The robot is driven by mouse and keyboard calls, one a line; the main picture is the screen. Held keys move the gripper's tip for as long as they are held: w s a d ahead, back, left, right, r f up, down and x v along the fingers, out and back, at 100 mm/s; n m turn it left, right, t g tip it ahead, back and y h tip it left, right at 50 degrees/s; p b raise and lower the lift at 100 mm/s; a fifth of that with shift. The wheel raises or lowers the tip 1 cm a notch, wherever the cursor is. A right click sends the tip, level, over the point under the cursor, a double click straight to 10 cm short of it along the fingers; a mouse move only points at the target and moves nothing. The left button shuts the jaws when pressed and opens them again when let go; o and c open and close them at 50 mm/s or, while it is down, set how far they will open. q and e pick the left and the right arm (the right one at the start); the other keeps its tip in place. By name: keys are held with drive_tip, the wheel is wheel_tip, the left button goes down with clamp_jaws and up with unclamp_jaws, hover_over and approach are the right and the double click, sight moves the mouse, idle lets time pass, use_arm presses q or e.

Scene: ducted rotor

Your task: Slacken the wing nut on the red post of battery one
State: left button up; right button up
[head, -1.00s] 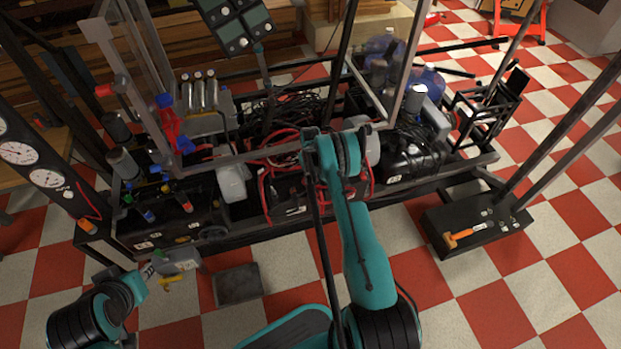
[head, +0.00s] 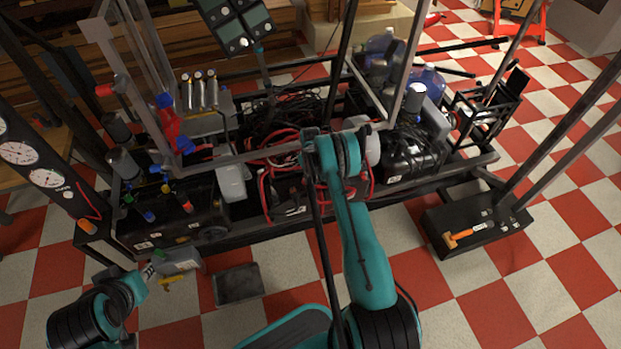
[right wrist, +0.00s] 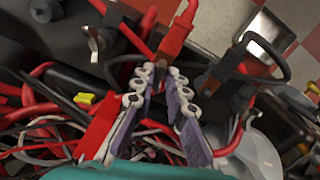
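My right gripper (right wrist: 162,84) points down into red and black cables, with its two purple-padded fingers apart at the base and closer at the tips. A red cable end (right wrist: 178,35) lies just beyond the tips. Small dark and red parts show between them; I cannot tell whether the fingers touch these or whether a wing nut is there. A metal wing-shaped piece (right wrist: 94,44) stands upper left. In the head view my right arm hides the right gripper above a black battery-like box (head: 290,208) with red cables. My left gripper (head: 166,272) is low at the left; its fingers are unclear.
A black case (head: 408,160) stands right of my right arm, and another dark box (head: 185,222) with coloured knobs stands left. Upright frame posts rise around the rig. Checkered floor lies in front.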

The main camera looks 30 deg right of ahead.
drive_tip(key=shift+o, duration=0.3)
drive_tip(key=shift+r, duration=0.1)
wheel_tip(320, 180, up, 12)
idle(0.3)
idle(0.6)
